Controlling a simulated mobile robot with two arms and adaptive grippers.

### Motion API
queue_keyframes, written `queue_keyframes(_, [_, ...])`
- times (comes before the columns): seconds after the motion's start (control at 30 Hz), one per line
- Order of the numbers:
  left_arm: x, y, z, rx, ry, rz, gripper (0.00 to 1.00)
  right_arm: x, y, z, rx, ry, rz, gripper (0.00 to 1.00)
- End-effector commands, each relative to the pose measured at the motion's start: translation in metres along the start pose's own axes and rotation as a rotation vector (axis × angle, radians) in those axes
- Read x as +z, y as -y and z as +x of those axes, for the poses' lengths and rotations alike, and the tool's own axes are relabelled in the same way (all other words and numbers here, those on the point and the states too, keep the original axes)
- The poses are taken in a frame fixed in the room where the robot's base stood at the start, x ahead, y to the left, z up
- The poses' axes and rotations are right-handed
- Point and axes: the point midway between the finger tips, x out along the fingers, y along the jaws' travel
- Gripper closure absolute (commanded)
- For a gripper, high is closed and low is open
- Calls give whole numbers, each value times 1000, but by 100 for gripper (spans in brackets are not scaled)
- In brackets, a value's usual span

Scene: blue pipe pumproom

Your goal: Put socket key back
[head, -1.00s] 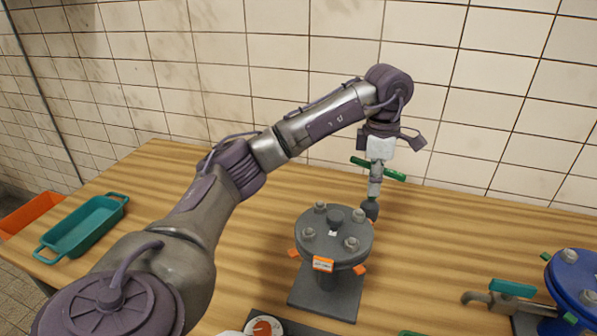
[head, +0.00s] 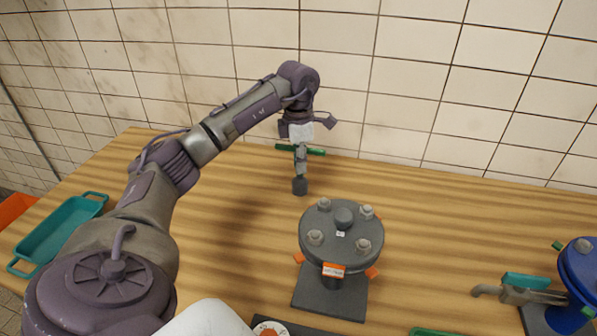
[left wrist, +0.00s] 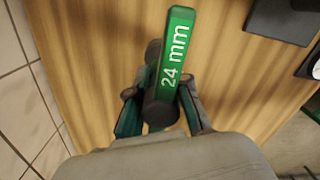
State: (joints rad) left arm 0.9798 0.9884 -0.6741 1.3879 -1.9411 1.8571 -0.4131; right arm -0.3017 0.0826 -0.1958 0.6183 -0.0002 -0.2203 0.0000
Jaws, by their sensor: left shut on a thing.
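My left gripper (head: 301,150) is shut on the socket key, a tool with a green crossbar handle (head: 314,152) and a dark socket end (head: 300,186). The key hangs upright, socket end down, over the far part of the table, left of the grey flange. I cannot tell whether the socket end touches the table. In the left wrist view the green handle (left wrist: 174,50) shows "24 mm" and the fingers (left wrist: 160,108) sit on both sides of the dark shaft. My right gripper is not in view.
A grey bolted flange on a stand (head: 341,235) is right of the key. A teal tray (head: 60,232) lies at the left table edge. A blue flange (head: 580,270) and a teal-handled tap (head: 525,288) are at the right. The tiled wall (head: 420,80) closes off the back.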

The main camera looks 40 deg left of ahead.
Motion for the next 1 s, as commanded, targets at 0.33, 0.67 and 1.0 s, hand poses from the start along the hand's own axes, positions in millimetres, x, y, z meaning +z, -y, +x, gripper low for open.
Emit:
queue_keyframes(0.33, [-4, -2, 37, -1, 0, 1, 100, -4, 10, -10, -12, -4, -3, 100])
queue_keyframes(0.67, [-3, -2, 42, 1, 3, 1, 100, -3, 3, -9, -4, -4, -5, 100])
queue_keyframes(1.0, [-4, -2, 45, 0, 1, 1, 57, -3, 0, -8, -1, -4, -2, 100])
